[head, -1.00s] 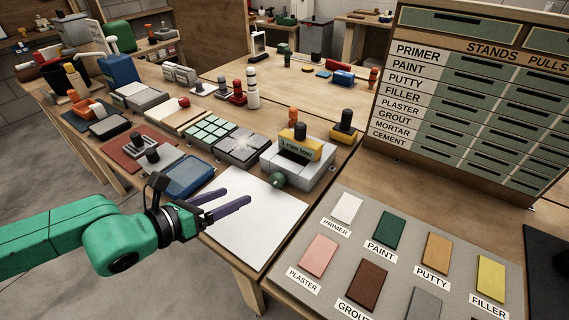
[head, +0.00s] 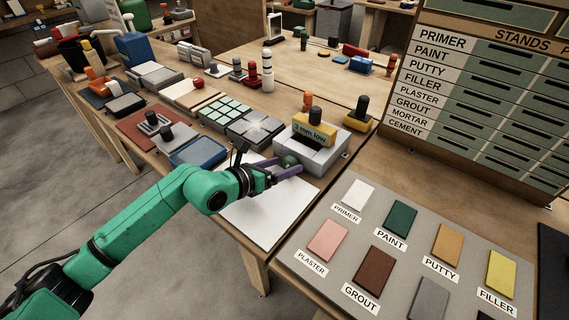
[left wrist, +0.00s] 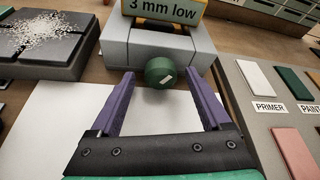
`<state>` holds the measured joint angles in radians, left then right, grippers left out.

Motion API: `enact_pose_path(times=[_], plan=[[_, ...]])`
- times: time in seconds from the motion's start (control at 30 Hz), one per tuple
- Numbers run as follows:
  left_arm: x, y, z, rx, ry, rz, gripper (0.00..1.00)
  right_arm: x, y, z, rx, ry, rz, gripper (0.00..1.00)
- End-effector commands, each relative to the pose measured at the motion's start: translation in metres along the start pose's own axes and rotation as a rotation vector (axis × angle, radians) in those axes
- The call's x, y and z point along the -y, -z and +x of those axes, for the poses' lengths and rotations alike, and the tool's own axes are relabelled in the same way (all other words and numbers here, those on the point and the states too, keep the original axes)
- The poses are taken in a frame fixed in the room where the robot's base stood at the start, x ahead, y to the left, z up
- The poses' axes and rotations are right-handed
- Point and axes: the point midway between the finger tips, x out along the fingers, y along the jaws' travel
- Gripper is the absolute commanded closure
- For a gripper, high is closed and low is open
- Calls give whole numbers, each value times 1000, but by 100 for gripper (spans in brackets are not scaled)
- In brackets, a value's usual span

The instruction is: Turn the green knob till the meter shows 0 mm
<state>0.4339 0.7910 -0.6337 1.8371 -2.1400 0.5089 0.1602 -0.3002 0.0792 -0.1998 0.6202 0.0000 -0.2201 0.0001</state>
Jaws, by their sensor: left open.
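The green knob (left wrist: 160,72) sits on the front of a grey block device (left wrist: 185,45), with a pale mark on its face. It also shows in the head view (head: 290,160). The yellow meter (left wrist: 165,10) on top of the device reads "3 mm low". My left gripper (head: 287,172) is open, its purple fingers pointing at the knob. In the left wrist view the fingertips (left wrist: 160,80) stand on either side of the knob, with gaps visible; contact cannot be told. My right gripper is not in view.
A white sheet (head: 262,215) lies below the gripper. A dark tile with a white splatter (head: 257,128) and a blue tray (head: 198,152) are to the left. A grey board with labelled colour samples (head: 330,270) is to the right. A labelled drawer cabinet (head: 480,110) stands behind.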

Motion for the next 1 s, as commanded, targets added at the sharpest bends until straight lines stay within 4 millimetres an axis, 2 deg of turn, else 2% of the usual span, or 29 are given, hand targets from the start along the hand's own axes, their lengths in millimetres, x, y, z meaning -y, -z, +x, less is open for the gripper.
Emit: enact_pose_path(times=[0.1,0.3,0.33,0.53,1.0], plan=[[1,0,9,0,1,1,19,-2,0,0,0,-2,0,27],[0,0,10,0,0,1,19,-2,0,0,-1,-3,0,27],[0,0,10,0,0,1,23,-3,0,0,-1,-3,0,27],[0,0,9,0,0,1,100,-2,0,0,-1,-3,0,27],[2,-2,8,1,-37,92,100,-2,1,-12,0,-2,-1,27]])
